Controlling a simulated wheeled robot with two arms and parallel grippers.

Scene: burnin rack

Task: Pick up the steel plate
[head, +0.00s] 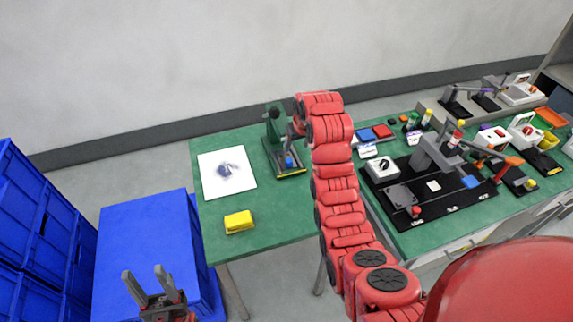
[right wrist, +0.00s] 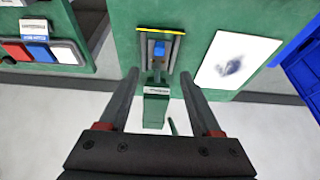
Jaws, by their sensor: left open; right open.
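I cannot tell for sure which thing is the steel plate. A small grey flat plate (head: 399,195) lies on the black board at the right table. My right gripper (right wrist: 160,76) is open and empty, above the green fixture (head: 274,125) on the left table. In the right wrist view the fixture (right wrist: 156,106) shows between and beyond the fingers, with a blue block (right wrist: 159,48) in its grey channel and a yellow edge. In the head view my red right arm partly hides the fixture. My left gripper (head: 147,284) is open and empty, low at the left by the blue crates.
A white sheet with a dark smudge (head: 211,184) and a yellow block (head: 239,221) lie on the left green table (head: 216,228). Blue crates (head: 140,235) stand to its left. The right table holds a black board (head: 445,212), red and blue blocks and several devices.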

